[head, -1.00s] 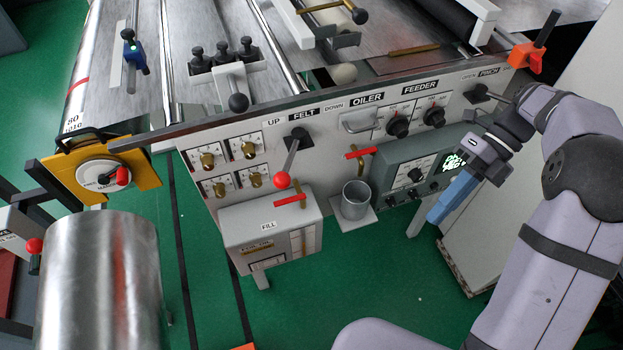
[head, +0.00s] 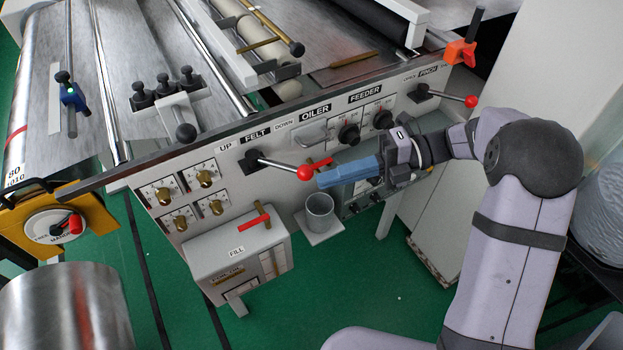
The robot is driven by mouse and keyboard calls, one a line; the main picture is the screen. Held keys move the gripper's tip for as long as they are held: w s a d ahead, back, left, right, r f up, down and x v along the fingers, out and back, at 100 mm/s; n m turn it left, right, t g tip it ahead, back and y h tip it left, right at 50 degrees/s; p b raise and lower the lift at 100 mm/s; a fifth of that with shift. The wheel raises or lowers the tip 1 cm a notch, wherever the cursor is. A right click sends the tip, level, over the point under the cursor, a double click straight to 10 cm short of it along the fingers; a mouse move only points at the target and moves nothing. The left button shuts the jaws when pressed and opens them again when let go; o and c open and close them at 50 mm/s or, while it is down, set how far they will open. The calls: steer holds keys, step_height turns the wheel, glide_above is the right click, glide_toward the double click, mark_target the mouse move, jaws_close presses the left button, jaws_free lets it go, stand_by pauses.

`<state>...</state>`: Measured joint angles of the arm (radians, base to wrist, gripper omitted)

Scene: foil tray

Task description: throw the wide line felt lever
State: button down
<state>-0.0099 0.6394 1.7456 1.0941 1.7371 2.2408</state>
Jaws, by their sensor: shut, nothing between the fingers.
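The felt lever (head: 280,164) is a thin metal rod with a red ball knob (head: 305,172). It pivots from a black square mount under the FELT label, between UP at left and DOWN at right. The rod points right and slightly down, to the DOWN side. My gripper (head: 322,181) has blue fingers, shut and empty. It reaches in from the right, its tips just right of and slightly below the red knob. I cannot tell whether they touch it.
A similar pinch lever (head: 445,96) points right, above my arm. A red-handled valve (head: 318,163) sits close behind the knob. A grey cup (head: 320,212) stands on a small shelf below my gripper. The FILL box (head: 237,252) juts out at lower left.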

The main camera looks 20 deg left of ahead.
steer(key=p+x, duration=0.2)
steer(key=x, duration=1.1)
steer(key=shift+p, duration=0.3)
stand_by(1.1)
steer(key=shift+b+v, duration=0.8)
steer(key=shift+v, duration=2.85)
steer(key=w+d+f+m+t+y+b, duration=0.25)
steer(key=w+d+f+t+b, duration=0.25)
steer(key=w+d+f+b, duration=0.6)
step_height(320, 180, up, 7)
steer(key=w+d+n+t+y+p, duration=0.1)
steer(key=d+n+y, duration=0.1)
steer(key=n, duration=2.9)
steer(key=shift+w+f, duration=0.2)
steer(key=shift+w, duration=0.05)
